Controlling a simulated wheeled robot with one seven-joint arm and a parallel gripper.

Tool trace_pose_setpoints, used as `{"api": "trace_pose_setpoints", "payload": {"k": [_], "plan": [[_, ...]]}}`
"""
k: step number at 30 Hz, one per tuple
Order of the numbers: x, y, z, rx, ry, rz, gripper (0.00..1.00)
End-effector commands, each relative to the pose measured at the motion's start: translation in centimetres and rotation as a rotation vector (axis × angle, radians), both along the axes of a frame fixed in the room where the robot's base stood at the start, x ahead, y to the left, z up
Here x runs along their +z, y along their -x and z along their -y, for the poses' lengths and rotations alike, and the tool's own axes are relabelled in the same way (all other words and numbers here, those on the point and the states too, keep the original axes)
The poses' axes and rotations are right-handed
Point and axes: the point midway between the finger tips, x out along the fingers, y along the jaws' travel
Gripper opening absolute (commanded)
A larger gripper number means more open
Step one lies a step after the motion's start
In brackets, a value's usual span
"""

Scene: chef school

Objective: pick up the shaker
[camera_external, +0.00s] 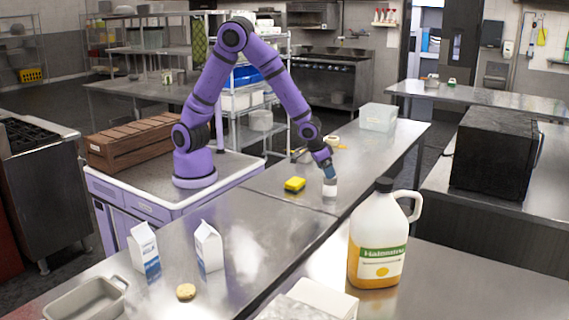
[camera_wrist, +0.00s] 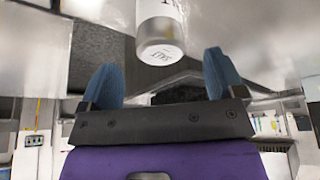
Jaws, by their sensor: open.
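The shaker (camera_external: 330,188) is small and white and stands on the metal counter, just below my gripper (camera_external: 329,172). In the wrist view the shaker (camera_wrist: 160,28) shows at the top middle with dark lettering on it, and its upper part is cut off by the frame edge. My gripper (camera_wrist: 161,68) has its two blue fingers spread wide, one on each side of the shaker's line. The shaker appears just beyond the fingertips, and nothing is held. Whether a finger touches it cannot be told.
A large juice jug (camera_external: 378,245) stands nearer the camera to the right. Two cartons (camera_external: 208,247) (camera_external: 144,250) stand at the front left. A translucent container (camera_external: 377,117) sits farther back. The counter around the shaker is mostly clear.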

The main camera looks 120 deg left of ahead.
Motion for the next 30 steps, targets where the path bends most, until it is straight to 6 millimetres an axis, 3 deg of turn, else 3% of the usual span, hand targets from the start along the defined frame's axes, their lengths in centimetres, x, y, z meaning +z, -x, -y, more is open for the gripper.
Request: {"api": "trace_pose_setpoints", "payload": {"k": [8,18,28,30], "plan": [[-1.9,-0.5,-0.6,0.001,0.001,0.0,0.88],[-5.7,-1.5,-1.8,0.001,0.002,-0.001,0.88],[-6.2,-1.7,-1.9,0.001,0.002,0.0,0.88],[-6.2,-1.7,-2.0,0.001,0.002,0.0,0.74]]}}
